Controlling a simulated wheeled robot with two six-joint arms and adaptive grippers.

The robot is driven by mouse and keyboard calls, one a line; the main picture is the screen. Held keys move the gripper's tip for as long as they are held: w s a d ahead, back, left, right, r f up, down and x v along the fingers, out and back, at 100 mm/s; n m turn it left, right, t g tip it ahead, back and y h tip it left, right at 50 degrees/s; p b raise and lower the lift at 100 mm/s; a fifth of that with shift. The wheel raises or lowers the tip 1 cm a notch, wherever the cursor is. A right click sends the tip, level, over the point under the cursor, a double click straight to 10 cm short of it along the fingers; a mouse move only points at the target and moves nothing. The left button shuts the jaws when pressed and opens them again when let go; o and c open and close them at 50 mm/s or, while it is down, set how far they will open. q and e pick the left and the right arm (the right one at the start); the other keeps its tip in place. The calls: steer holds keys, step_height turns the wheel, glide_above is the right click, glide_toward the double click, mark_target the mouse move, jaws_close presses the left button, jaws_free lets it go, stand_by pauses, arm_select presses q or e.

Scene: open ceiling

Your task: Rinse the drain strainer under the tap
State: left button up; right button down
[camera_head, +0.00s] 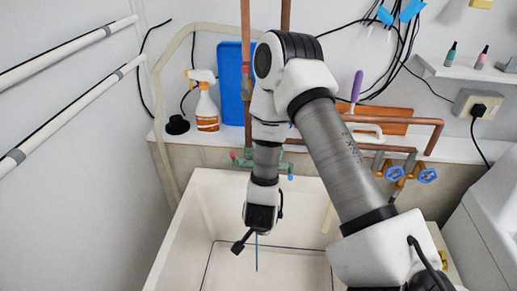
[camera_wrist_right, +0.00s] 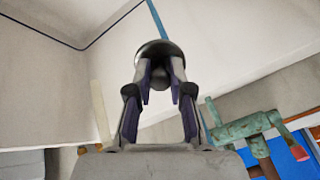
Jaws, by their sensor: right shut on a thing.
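My right arm reaches down into the white sink (camera_head: 190,235). My right gripper (camera_head: 246,236) is small and dark in the head view, inside the sink. In the right wrist view my right gripper (camera_wrist_right: 160,78) is shut on a dark round thing, which looks like the drain strainer (camera_wrist_right: 160,48). The strainer (camera_head: 237,248) is small in the head view. The green tap (camera_wrist_right: 245,127) has a red end; part of it (camera_head: 243,161) shows behind my arm. A thin blue line like running water (camera_head: 256,252) hangs beside the strainer; it passes behind it in the wrist view (camera_wrist_right: 156,15).
The ledge behind the sink holds a spray bottle (camera_head: 206,108), a black plunger-like object (camera_head: 177,125), a blue board (camera_head: 230,80) and an orange board (camera_head: 394,122). Copper pipes (camera_head: 246,60) and blue-handled valves (camera_head: 393,173) are on the wall. A white appliance (camera_head: 490,220) stands right.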

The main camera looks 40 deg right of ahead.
steer(key=shift+w+a, duration=0.4)
steer(key=shift+a, duration=0.05)
stand_by(0.3)
steer(key=s+a, duration=0.5)
steer(key=a, duration=0.1)
steer(key=shift+s+b, duration=0.2)
steer(key=shift+b, duration=0.2)
steer(key=shift+d, duration=0.1)
stand_by(1.1)
